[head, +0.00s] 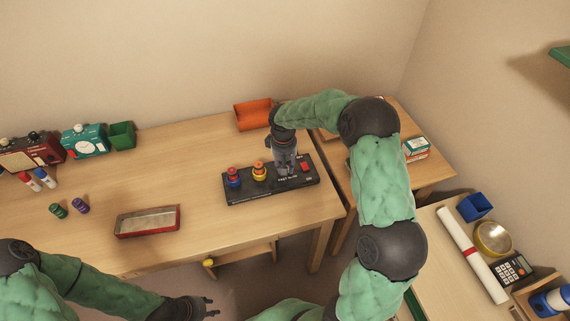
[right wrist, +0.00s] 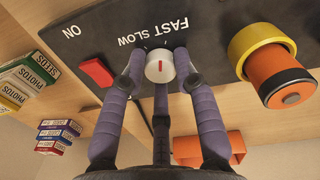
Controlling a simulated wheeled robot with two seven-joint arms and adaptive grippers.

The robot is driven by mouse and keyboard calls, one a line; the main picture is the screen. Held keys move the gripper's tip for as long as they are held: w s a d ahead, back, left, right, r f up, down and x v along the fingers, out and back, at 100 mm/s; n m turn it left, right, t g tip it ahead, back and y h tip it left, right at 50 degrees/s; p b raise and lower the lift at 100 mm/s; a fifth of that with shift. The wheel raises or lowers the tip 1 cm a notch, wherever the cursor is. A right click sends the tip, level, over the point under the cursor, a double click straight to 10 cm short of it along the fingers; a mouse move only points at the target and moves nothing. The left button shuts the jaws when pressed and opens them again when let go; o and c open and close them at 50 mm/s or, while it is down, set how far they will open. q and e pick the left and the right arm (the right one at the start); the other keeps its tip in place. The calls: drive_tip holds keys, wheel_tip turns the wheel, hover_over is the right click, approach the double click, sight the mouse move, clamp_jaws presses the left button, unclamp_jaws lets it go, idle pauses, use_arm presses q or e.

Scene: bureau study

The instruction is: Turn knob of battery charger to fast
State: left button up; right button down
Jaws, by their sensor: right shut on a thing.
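The battery charger (head: 246,193) is a black panel on the main table; it also fills the top of the right wrist view (right wrist: 215,28). Its pale round knob (right wrist: 160,68) has a red mark, standing about upright in the picture. The words FAST (right wrist: 172,25) and SLOW (right wrist: 132,40) are printed beyond the knob; I cannot tell exactly which the mark meets. My right gripper (head: 286,172) comes down from above, its fingers shut around the knob's sides. In the head view it hides the knob. My left gripper (head: 210,305) is open and empty at the bottom, off the table's front.
A red switch (head: 304,167) sits right of the knob. An orange bin (head: 253,115) is behind.

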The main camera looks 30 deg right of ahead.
drive_tip(key=shift+s+a+f+m, duration=0.1)
drive_tip(key=shift+s+m, duration=0.05)
drive_tip(key=shift+m, duration=0.4)
drive_tip(key=shift+s+f+m, duration=0.1)
drive_tip(key=shift+m, duration=0.45)
drive_tip(key=c, duration=0.9)
unclamp_jaws()
drive_tip(key=shift+c, duration=0.2)
drive_tip(key=shift+r, duration=0.1)
drive_tip(key=shift+w, duration=0.1)
drive_tip(key=shift+w+r, duration=0.1)
drive_tip(key=shift+r, duration=0.4)
wheel_tip(320, 180, up, 11)
drive_tip(key=shift+a, duration=0.2)
